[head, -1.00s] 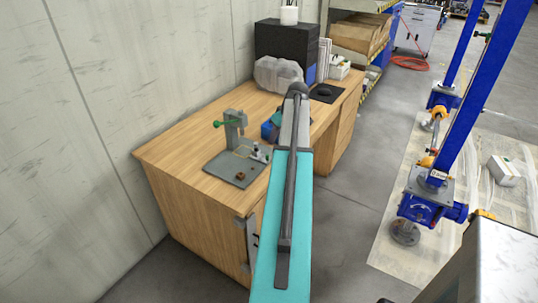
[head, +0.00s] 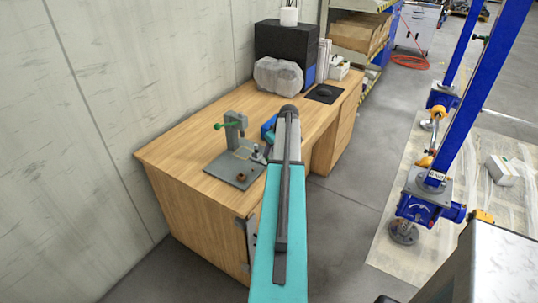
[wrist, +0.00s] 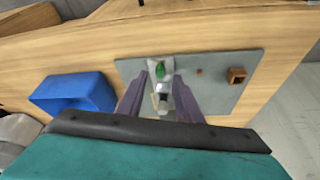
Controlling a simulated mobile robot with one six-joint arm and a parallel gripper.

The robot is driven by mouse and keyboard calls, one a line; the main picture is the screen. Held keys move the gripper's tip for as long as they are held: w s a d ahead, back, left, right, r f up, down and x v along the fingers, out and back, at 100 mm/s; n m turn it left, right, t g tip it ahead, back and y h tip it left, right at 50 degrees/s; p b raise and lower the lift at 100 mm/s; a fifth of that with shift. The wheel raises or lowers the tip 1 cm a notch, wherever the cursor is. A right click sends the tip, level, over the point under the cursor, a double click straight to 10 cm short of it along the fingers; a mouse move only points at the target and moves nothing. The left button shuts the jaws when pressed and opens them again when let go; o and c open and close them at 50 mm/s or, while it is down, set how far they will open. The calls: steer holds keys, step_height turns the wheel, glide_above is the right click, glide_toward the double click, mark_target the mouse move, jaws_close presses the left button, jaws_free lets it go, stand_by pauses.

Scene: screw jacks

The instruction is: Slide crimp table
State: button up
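The crimp fixture is a grey base plate (head: 226,172) on the wooden desk, with an upright grey press (head: 235,130) that has a green handle (head: 219,126). The plate also shows in the wrist view (wrist: 215,98), with the green part (wrist: 160,69) near its middle. A small brown square block (wrist: 237,75) sits on the plate. My gripper (wrist: 164,77) has its two purple fingers apart over the plate. A small pale metal part (wrist: 161,98) shows in the gap between them; I cannot tell whether they touch it. My arm hides most of the gripper in the head view.
A blue bin (wrist: 75,94) stands on the desk beside the plate. A grey lumpy object (head: 278,76) and a black box (head: 285,50) stand at the back of the desk (head: 190,125). A wall runs along the left. Blue screw jacks (head: 435,195) stand at the right.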

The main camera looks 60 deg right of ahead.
mark_target(261, 156)
steer(key=shift+p+x, duration=0.5)
steer(key=shift+x, duration=1.6)
jaws_close()
